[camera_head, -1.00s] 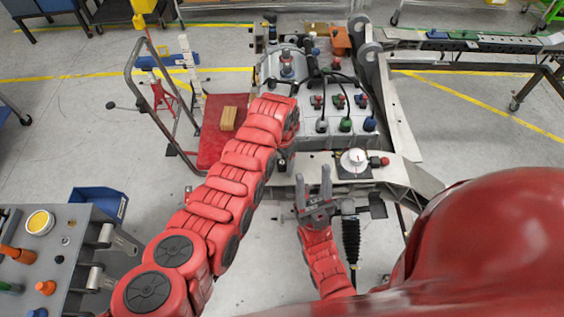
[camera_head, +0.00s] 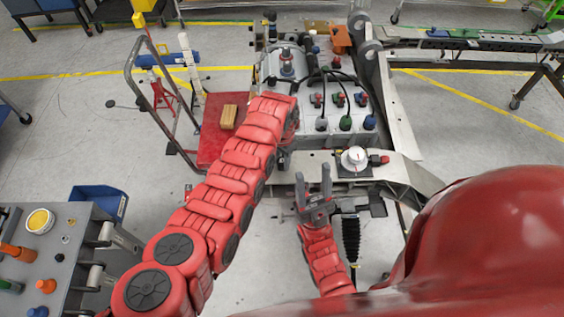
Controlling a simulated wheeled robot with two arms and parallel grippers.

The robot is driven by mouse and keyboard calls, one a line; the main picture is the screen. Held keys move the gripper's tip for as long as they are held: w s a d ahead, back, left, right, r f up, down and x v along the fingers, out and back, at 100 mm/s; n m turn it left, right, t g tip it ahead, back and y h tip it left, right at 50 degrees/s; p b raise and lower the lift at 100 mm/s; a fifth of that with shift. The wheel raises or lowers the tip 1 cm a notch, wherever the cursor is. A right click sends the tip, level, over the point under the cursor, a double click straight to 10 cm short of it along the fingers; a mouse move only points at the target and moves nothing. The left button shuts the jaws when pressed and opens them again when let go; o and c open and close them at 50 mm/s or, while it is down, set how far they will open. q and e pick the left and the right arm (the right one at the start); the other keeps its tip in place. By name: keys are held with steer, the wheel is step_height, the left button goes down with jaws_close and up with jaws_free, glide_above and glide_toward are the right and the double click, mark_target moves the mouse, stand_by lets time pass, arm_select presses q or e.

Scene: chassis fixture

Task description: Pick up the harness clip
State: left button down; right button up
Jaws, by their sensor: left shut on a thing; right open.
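My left arm reaches in from the left, and its gripper (camera_head: 284,158) points down beside the left end of the pale metal chassis bracket (camera_head: 315,163). The red wrist covers most of this gripper. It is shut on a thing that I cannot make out. I cannot pick out the harness clip anywhere in view. My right gripper (camera_head: 313,179) is open and empty, its two grey fingers pointing away from me, in front of the bracket's near edge as seen from above.
The chassis block (camera_head: 305,120) carries black cables and red, green and blue caps. A white round dial (camera_head: 354,159) sits on the bracket. A red cart (camera_head: 212,140) with a wooden block (camera_head: 228,117) stands left. A grey table (camera_head: 60,250) and blue bin (camera_head: 98,203) are lower left.

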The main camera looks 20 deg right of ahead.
mark_target(282, 161)
arm_select(q)
steer(key=shift+r, duration=0.1)
steer(key=shift+r+b, duration=0.4)
steer(key=shift+b, duration=0.1)
step_height(282, 161, up, 2)
steer(key=shift+r+b, duration=0.2)
steer(key=shift+b, duration=0.55)
steer(key=shift+s+a+r+p, duration=0.1)
steer(key=shift+s+a+p, duration=0.4)
steer(key=shift+s, duration=0.3)
steer(key=shift+s+a+r, duration=0.15)
steer(key=shift+s, duration=0.2)
steer(key=s+a+r+p, duration=0.1)
steer(key=s+a+p, duration=0.6)
steer(key=s, duration=0.4)
steer(key=shift+s+p, duration=0.2)
steer(key=shift+p, duration=0.6)
